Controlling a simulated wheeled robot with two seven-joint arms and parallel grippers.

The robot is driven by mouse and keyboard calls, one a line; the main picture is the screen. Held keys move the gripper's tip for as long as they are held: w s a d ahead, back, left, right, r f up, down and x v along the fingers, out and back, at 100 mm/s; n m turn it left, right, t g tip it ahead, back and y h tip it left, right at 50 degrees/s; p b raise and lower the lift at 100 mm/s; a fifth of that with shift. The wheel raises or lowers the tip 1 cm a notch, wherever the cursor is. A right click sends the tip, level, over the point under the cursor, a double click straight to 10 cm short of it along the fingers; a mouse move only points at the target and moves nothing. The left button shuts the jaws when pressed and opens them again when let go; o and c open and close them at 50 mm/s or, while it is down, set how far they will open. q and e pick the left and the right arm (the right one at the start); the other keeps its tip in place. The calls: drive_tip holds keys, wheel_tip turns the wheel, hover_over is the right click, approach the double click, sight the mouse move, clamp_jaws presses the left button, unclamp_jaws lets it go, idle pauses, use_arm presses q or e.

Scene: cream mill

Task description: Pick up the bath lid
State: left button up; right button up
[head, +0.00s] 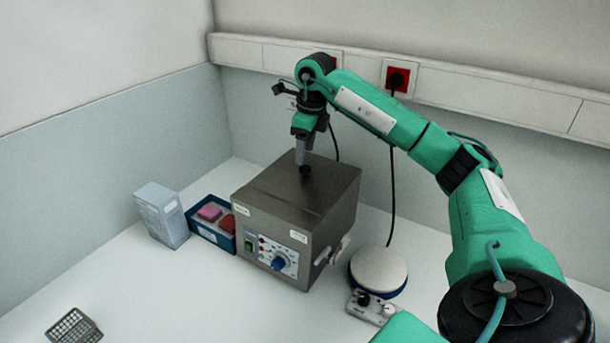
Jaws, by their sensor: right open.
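The bath lid (275,187) is a flat dark steel plate with a small black knob (305,170). It lies on top of the boxy steel bath (285,238), which has a blue dial and a green switch on its front. My right gripper (301,160) points down over the lid, with its fingertips at or just above the knob. It is open, and I cannot tell whether the fingers are around the knob or touching it. My left gripper is not in view.
A blue bin (195,227) with pink and red items and a pale carton (162,214) stand left of the bath. A round white-topped device (378,270) and a small control box (370,308) are at its right. A wire basket (74,328) lies front left. The front middle counter is clear.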

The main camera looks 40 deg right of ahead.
wheel_tip(320, 180, down, 4)
drive_tip(key=shift+s+d+r+p, duration=0.1)
drive_tip(key=shift+d+p, duration=0.05)
drive_tip(key=shift+p, duration=0.85)
drive_tip(key=shift+f, duration=0.6)
drive_tip(key=c, duration=1)
drive_tip(key=shift+r, duration=0.15)
wheel_tip(320, 180, up, 11)
drive_tip(key=b, duration=0.3)
wheel_tip(320, 180, up, 9)
drive_tip(key=p, duration=0.2)
hover_over(305, 167)
drive_tip(key=r+p, duration=0.1)
drive_tip(key=p, duration=0.1)
drive_tip(key=shift+s+r+p, duration=0.2)
drive_tip(key=shift+r+p, duration=0.15)
drive_tip(key=shift+r, duration=0.05)
